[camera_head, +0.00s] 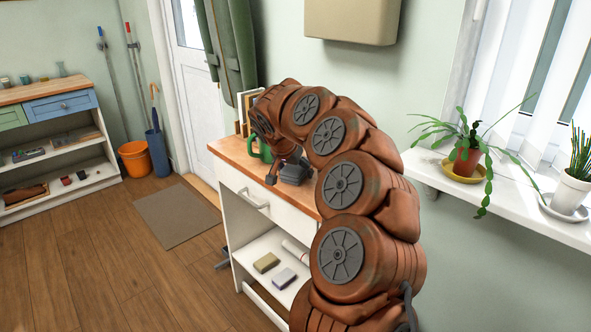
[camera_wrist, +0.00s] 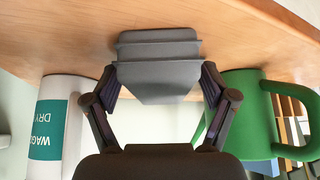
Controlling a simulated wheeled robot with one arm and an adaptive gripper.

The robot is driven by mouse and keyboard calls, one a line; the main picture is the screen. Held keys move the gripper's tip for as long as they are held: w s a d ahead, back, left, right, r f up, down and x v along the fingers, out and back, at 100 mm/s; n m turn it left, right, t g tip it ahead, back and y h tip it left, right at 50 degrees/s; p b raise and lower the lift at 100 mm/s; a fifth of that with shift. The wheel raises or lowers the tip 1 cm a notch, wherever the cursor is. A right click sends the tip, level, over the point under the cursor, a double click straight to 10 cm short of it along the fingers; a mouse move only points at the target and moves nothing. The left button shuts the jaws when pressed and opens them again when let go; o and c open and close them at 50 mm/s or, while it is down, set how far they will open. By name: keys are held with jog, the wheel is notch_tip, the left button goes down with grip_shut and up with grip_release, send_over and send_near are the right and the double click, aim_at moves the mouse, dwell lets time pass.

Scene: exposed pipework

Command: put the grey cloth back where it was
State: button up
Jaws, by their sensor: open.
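In the wrist view, a grey folded cloth (camera_wrist: 158,52) rests on the wooden cabinet top. It looks like stacked layers. My gripper (camera_wrist: 160,88) is open, with one finger on each side of the cloth's near part; I cannot tell whether they touch it. In the head view, my gripper (camera_head: 281,172) is low over the cabinet top (camera_head: 233,150), partly hidden by my arm. The cloth cannot be made out clearly there.
A green mug-like vessel (camera_wrist: 247,115) stands close to the right finger, and a white container with a teal label (camera_wrist: 50,125) stands to the left. The cabinet's lower shelf holds a yellowish block (camera_head: 266,262) and a pale block (camera_head: 284,279). A plant sill (camera_head: 520,195) is to the right.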

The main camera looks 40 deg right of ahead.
jog(key=shift+r, duration=0.35)
jog(key=v, duration=1.1)
jog(key=shift+a+r, duration=0.2)
jog(key=shift+a, duration=0.05)
jog(key=shift+s, duration=0.1)
jog(key=s+a+f+n+g+y, duration=0.1)
jog(key=s+a+f+n, duration=0.2)
jog(key=s+a, duration=0.35)
jog(key=s+a+f+n+g+y, duration=0.1)
jog(key=s+a+f+n+y, duration=0.2)
jog(key=s+a, duration=0.35)
jog(key=s+a+f+n+g, duration=0.1)
jog(key=s+a+f+n, duration=0.1)
jog(key=s, duration=0.6)
jog(key=s+a+f+n+g+y, duration=0.1)
jog(key=s+a+f+n+g, duration=0.1)
jog(key=s+a+f, duration=0.3)
jog(key=s+a+f+n+g, duration=0.1)
jog(key=s+a+f, duration=0.2)
jog(key=s, duration=1)
jog(key=shift+a+f+n+y, duration=0.2)
jog(key=shift+f+n+y, duration=0.15)
jog(key=shift+f, duration=0.3)
